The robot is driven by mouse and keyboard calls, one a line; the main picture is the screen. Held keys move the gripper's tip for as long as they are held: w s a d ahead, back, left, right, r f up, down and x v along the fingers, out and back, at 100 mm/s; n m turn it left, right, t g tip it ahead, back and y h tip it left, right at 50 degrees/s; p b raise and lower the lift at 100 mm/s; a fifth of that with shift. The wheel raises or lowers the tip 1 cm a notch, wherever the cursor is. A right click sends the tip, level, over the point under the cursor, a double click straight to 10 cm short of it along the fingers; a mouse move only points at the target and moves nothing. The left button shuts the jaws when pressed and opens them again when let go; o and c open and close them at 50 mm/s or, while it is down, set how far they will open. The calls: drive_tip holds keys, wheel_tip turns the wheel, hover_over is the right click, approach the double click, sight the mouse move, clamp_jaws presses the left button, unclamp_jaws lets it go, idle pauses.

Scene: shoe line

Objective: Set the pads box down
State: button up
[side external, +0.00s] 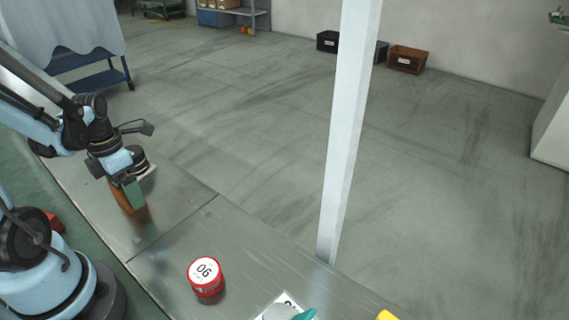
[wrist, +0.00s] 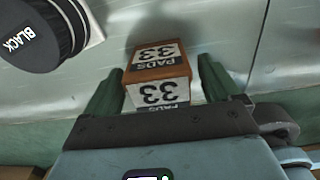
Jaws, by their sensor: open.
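The pads box (wrist: 157,68) is a small orange-brown box with white "PADS 33" labels. In the wrist view it sits between the two green fingers of my gripper (wrist: 159,75), with a narrow gap on the right side. In the side external view the pads box (side external: 136,208) appears to stand upright on the metal bench at the left, partly hidden by my gripper (side external: 128,190). My gripper is open and points down around the box.
A dark container marked "BLACK" (wrist: 36,36) stands beside the box in the wrist view. A red tin marked "06" (side external: 206,276) stands farther along the bench (side external: 172,236). A white post (side external: 345,140) rises at the bench's far edge. Bare bench lies between box and tin.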

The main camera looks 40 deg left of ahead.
wheel_tip(320, 180, up, 11)
drive_tip(key=shift+f, duration=0.1)
drive_tip(key=shift+d+r, duration=0.1)
drive_tip(key=shift+r, duration=0.15)
drive_tip(key=shift+w+d+m, duration=0.25)
drive_tip(key=shift+w+m, duration=0.05)
drive_tip(key=shift+m, duration=0.5)
drive_tip(key=w+d+m+t, duration=0.3)
drive_tip(key=d+m, duration=0.4)
drive_tip(key=m, duration=1)
drive_tip(key=w+d+m+t, duration=0.4)
drive_tip(key=d+m, duration=0.4)
drive_tip(key=m, duration=0.9)
drive_tip(key=shift+w, duration=0.9)
drive_tip(key=shift+o, duration=0.2)
drive_tip(key=shift+d, duration=0.1)
